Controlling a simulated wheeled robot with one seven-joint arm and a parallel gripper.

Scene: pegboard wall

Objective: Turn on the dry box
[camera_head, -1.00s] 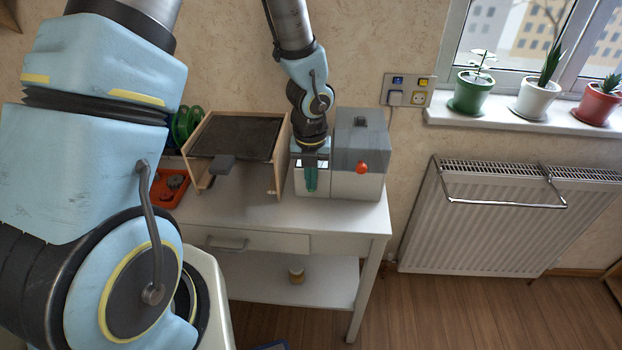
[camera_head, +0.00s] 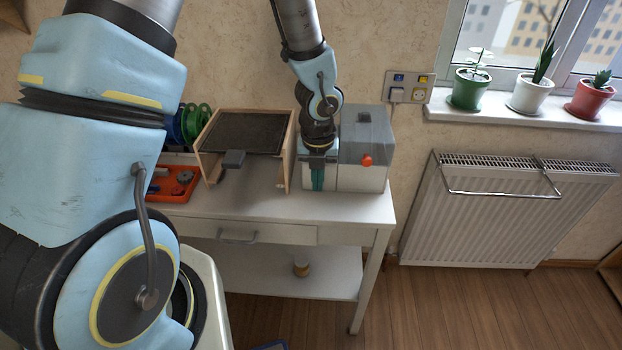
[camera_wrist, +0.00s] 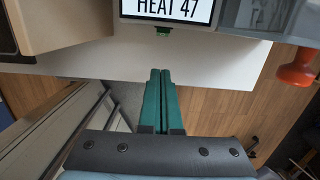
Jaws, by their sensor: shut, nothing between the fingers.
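The dry box (camera_head: 361,178) is a pale box with a grey see-through lid and a red-orange knob (camera_head: 366,160) on its front, at the right end of the white table. The knob also shows at the right edge of the wrist view (camera_wrist: 297,69). A lit display (camera_wrist: 167,10) at the top of the wrist view reads "HEAT 47", with a small dark green part (camera_wrist: 163,32) under it. My gripper (camera_head: 317,188) hangs in front of the box's left part and hides much of it. Its green fingers (camera_wrist: 160,72) are together and empty, pointing towards the display, apart from it in the picture.
A wooden-sided case with a dark top (camera_head: 243,132) stands left of the box. An orange tray (camera_head: 174,186) and green spools (camera_head: 196,122) are further left. The white table (camera_head: 350,207) has a narrow clear front strip. A radiator (camera_head: 490,210) is at right.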

